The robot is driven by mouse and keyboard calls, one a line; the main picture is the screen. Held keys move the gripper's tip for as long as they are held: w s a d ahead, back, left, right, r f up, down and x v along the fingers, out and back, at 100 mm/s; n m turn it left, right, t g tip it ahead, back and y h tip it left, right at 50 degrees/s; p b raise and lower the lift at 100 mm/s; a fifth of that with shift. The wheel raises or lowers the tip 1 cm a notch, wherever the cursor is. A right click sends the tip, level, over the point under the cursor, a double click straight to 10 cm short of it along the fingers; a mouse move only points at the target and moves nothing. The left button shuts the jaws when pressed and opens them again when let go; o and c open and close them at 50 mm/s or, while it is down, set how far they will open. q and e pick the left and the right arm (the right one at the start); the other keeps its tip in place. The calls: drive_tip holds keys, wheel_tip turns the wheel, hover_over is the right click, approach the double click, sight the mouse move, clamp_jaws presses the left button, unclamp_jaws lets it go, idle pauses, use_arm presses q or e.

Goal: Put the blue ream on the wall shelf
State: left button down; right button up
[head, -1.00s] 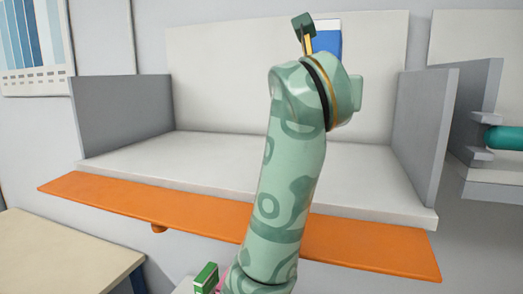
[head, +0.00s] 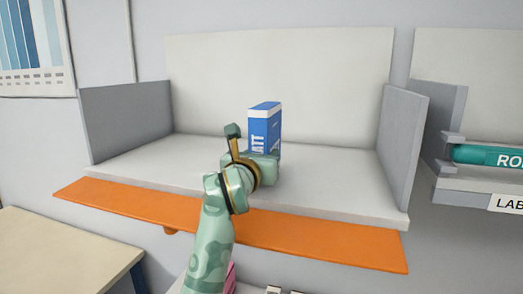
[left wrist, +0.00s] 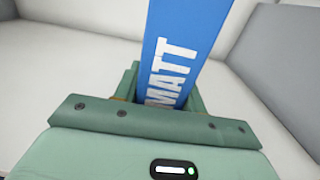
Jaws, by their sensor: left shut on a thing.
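The blue ream (head: 265,124), lettered MATT, stands upright at the middle of the wall shelf (head: 330,190), in front of its pale back panel. My left gripper (head: 252,160) is shut on the lower part of the ream. In the left wrist view the ream (left wrist: 185,50) rises between the jaws (left wrist: 160,90). The gripper hides the ream's lower end, so I cannot tell whether it touches the shelf board. My right gripper is not in view.
Grey side walls (head: 125,120) and (head: 403,150) close the shelf's ends. An orange strip (head: 110,205) runs along below its front edge. A teal roll (head: 490,155) lies in a rack at right. A wooden table (head: 60,255) stands lower left. The shelf board beside the ream is clear.

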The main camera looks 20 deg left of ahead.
use_arm(q)
drive_tip(key=shift+w+a+f, duration=0.1)
drive_tip(key=shift+w+f, duration=0.15)
drive_tip(key=shift+w, duration=0.15)
drive_tip(key=shift+f, duration=0.1)
drive_tip(key=c, duration=0.9)
unclamp_jaws()
drive_tip(key=shift+f, duration=0.1)
drive_tip(key=shift+c, duration=0.2)
drive_tip(key=shift+o, duration=0.6)
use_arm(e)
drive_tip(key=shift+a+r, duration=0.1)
